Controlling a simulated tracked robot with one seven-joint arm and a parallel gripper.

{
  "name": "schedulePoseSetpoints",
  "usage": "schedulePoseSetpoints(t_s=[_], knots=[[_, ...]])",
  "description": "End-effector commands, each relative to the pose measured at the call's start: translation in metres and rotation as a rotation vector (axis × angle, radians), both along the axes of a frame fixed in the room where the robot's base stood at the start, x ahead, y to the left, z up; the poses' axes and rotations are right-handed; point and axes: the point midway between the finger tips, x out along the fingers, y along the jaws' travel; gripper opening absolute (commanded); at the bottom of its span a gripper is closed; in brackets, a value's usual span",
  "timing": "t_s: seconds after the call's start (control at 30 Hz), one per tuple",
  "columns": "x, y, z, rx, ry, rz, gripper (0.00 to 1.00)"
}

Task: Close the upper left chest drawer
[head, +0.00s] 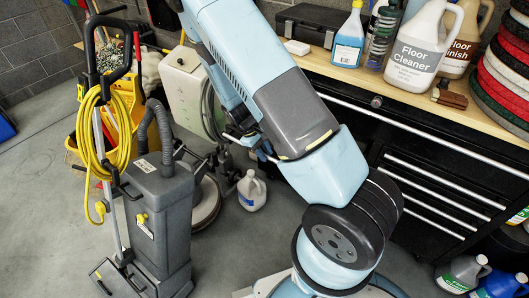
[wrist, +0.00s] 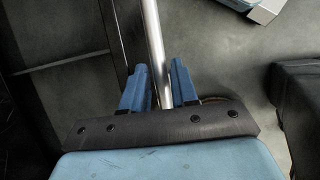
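The black tool chest (head: 465,168) stands under the wooden worktop at the right of the head view, with several long silver drawer handles on its front. My arm covers the chest's left part, so the upper left drawer and how far it stands out cannot be made out there. My gripper (wrist: 160,88) shows in the wrist view with its two blue fingers apart. A silver handle bar (wrist: 152,35) runs between them, close to the left finger, with a small gap at the right one. A dark chest front (wrist: 60,90) lies to its left. My gripper is hidden in the head view.
Bottles, including a floor cleaner jug (head: 422,50), and stacked pads (head: 508,60) stand on the worktop (head: 340,72). A grey floor machine (head: 155,215) and a white jug (head: 251,191) stand on the floor at left. Jugs (head: 462,272) stand low at right.

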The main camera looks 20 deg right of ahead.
Motion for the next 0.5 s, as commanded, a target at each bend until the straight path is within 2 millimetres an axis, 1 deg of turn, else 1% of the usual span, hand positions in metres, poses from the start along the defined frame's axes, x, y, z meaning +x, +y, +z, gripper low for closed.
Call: schedulePoseSetpoints(t_s=[0.1,0.4,0.5], knots=[[0.0001,0.0002,0.0001,0.000,0.000,0.000,0.28],[0.0001,0.0004,0.0002,0.000,0.000,0.000,0.00],[0.0001,0.0005,0.0003,0.000,0.000,0.001,0.00]])
